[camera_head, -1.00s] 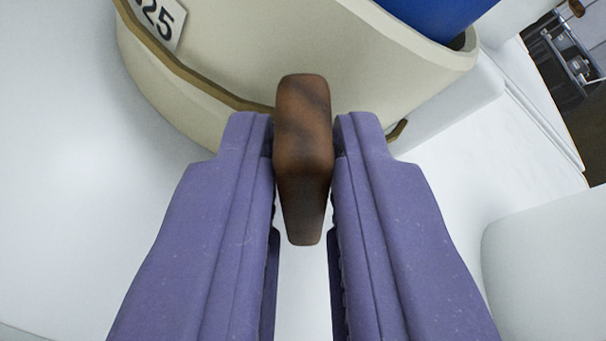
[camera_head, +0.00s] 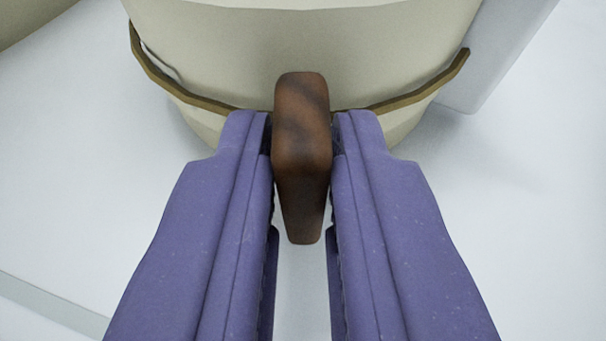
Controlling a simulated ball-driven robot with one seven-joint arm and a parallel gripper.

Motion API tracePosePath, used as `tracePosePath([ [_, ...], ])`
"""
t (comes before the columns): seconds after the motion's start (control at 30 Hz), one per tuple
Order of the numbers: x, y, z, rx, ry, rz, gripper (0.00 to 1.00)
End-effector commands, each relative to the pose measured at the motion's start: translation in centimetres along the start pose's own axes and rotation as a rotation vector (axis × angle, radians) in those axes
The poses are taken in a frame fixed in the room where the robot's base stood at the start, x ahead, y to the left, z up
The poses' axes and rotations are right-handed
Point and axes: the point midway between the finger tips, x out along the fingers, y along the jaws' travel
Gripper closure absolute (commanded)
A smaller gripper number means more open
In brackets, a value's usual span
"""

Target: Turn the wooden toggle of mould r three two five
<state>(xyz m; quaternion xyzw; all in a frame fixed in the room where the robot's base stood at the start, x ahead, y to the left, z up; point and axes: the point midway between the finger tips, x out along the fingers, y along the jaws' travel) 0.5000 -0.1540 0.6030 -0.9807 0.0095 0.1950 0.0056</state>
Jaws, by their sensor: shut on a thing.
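The brown wooden toggle (camera_head: 302,150) stands upright in the middle of the camera_head view, in front of the cream mould (camera_head: 310,55). My gripper (camera_head: 302,140), with two purple fingers, is shut on the toggle, one finger on each side. A brass-coloured band (camera_head: 420,95) runs around the lower part of the mould, behind the toggle. The number plate of the mould is out of the picture now. The joint between toggle and mould is hidden behind the toggle.
A pale upright block (camera_head: 500,55) stands close to the mould's right side. The white surface (camera_head: 530,220) is clear to the right and left of my gripper. A grey edge strip (camera_head: 50,305) crosses the lower left.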

Motion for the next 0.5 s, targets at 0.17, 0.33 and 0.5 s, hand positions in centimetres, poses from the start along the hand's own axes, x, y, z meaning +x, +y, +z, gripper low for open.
tracePosePath([
  [0.17,0.03,-0.05,0.01,0.009,0.000,-0.005,1.00],
  [0.33,0.03,-0.05,0.01,0.008,0.000,-0.005,1.00],
  [0.5,0.03,-0.04,0.01,0.008,0.000,-0.004,0.62],
])
